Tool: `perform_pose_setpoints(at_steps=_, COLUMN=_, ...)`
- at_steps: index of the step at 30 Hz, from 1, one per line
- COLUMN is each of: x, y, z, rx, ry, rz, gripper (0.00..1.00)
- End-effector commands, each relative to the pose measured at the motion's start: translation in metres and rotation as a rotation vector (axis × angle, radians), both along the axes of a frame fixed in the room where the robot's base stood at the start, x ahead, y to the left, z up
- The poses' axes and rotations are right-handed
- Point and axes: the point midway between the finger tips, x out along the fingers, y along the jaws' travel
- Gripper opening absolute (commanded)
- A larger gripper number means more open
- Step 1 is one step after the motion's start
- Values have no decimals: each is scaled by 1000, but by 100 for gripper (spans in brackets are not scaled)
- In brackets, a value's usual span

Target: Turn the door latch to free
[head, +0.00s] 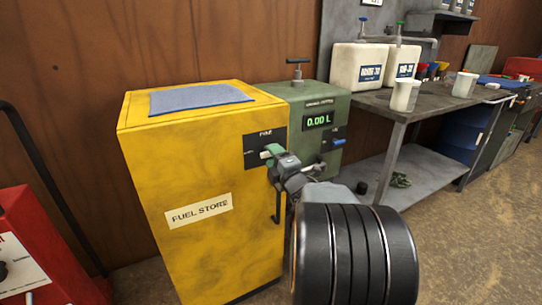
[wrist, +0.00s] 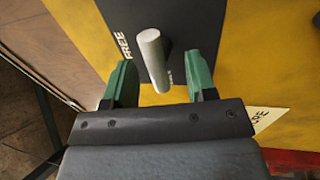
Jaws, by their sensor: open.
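The door latch is a silver lever (wrist: 152,58) on a black plate (wrist: 200,20), seen in the wrist view. The word FREE is printed left of the lever; a second label by its lower end is partly hidden. My gripper (wrist: 160,75) is open, its green fingers on either side of the lever with gaps showing. In the head view the plate (head: 251,152) is on the upper right of the yellow FUEL STORE cabinet (head: 190,175), and my gripper (head: 271,153) is in front of it, hiding much of the lever.
A blue cloth (head: 200,98) lies on the cabinet top. A green dispenser (head: 318,100) reading 0.00 L stands right of it. A workbench (head: 430,107) with white jugs is farther right. A red machine (head: 40,250) stands at the left. The right floor is open.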

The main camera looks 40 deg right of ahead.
Motion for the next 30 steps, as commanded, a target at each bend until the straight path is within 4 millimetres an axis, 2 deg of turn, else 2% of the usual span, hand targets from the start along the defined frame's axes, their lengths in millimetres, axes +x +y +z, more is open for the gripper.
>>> perform_pose_setpoints(at_steps=6, x=16, y=-2, z=3, rx=0, ry=0, rz=0, gripper=52)
perform_pose_setpoints(at_steps=18, x=19, y=-2, z=4, rx=1, ry=0, rz=0, gripper=51)
perform_pose_setpoints(at_steps=30, x=19, y=-3, z=4, rx=1, ry=0, rz=0, gripper=12)
